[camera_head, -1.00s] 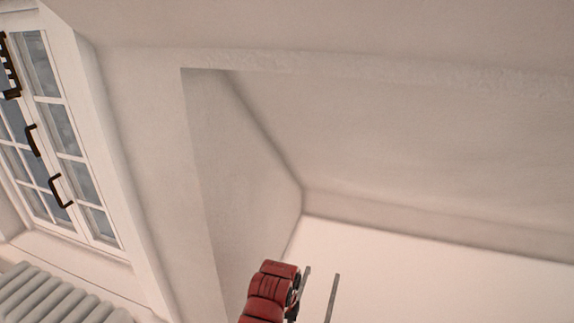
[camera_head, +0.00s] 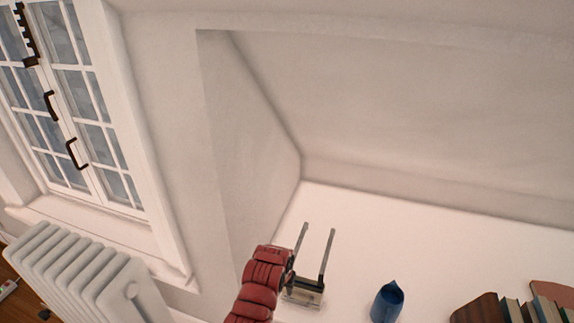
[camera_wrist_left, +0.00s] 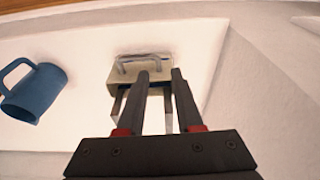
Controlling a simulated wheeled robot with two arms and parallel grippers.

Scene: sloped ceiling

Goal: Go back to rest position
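My left gripper (camera_head: 318,231) is at the bottom middle of the head view, above the white shelf surface (camera_head: 430,235). Its two grey fingers stand apart with nothing between them. It also shows in the left wrist view (camera_wrist_left: 160,76), with its fingers apart. A small beige box with a metal handle (camera_wrist_left: 122,72) shows just past the fingertips there. In the head view the box (camera_head: 303,298) is partly hidden beside my red wrist. I cannot tell whether the fingers touch it. My right gripper is not in view.
A blue pitcher (camera_head: 387,303) stands right of the gripper and also shows in the wrist view (camera_wrist_left: 36,92). Several books (camera_head: 540,309) are at the lower right. A white radiator (camera_head: 85,276) stands below the window (camera_head: 75,120). The alcove's side wall (camera_head: 250,150) is close by.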

